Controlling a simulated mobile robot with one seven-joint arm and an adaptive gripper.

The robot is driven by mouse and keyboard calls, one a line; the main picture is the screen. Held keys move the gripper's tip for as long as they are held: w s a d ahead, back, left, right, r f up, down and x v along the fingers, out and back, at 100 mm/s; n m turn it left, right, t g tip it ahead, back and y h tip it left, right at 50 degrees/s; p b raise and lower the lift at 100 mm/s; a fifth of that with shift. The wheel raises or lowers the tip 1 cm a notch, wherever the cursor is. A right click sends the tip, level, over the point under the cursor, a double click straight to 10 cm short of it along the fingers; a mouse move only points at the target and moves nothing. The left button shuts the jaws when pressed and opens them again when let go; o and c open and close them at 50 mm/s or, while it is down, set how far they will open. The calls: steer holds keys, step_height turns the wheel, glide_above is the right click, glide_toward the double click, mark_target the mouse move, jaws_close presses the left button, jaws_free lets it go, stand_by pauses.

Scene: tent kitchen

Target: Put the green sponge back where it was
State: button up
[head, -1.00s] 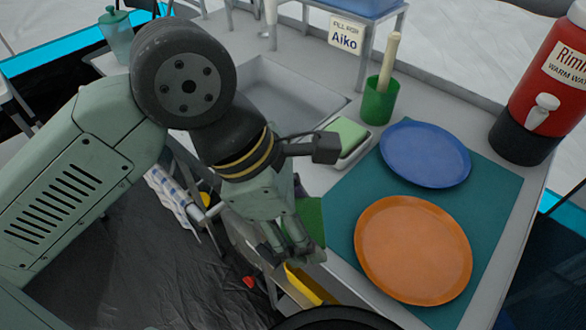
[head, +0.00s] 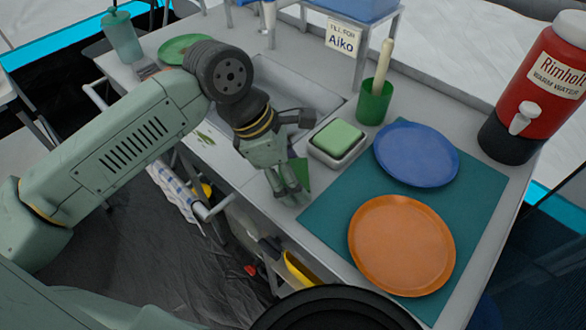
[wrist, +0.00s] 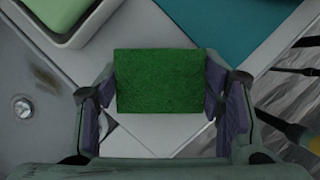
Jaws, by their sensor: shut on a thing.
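My gripper (head: 288,194) is shut on the green sponge (head: 302,172), holding it near the counter's front edge, between the sink and the teal mat. In the wrist view the green sponge (wrist: 158,80) is a dark green rough block, gripped on its left and right sides between the fingers of my gripper (wrist: 160,88). A pale green block (head: 338,137) sits in a small white dish (head: 325,158) just right of and beyond my gripper. The dish's corner also shows at the top left of the wrist view (wrist: 75,38).
A teal mat (head: 322,213) bears a blue plate (head: 416,153) and an orange plate (head: 402,245). A green cup (head: 373,103) with a wooden-handled tool stands behind the dish. The sink (head: 298,85) lies behind my gripper. A red water dispenser (head: 548,75) stands at right.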

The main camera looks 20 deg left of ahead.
steer(key=shift+f, duration=0.1)
steer(key=shift+f+b, duration=0.2)
steer(key=shift+b, duration=0.2)
steer(key=o, duration=1.1)
steer(key=shift+r, duration=0.1)
steer(key=shift+r+p, duration=0.15)
steer(key=shift+p, duration=0.15)
steer(key=shift+r+p, duration=0.25)
steer(key=shift+p, duration=0.1)
steer(key=b+v, duration=0.2)
steer(key=v, duration=0.9)
steer(key=shift+s+a+r, duration=0.15)
steer(key=shift+a+r, duration=0.05)
steer(key=shift+r, duration=0.1)
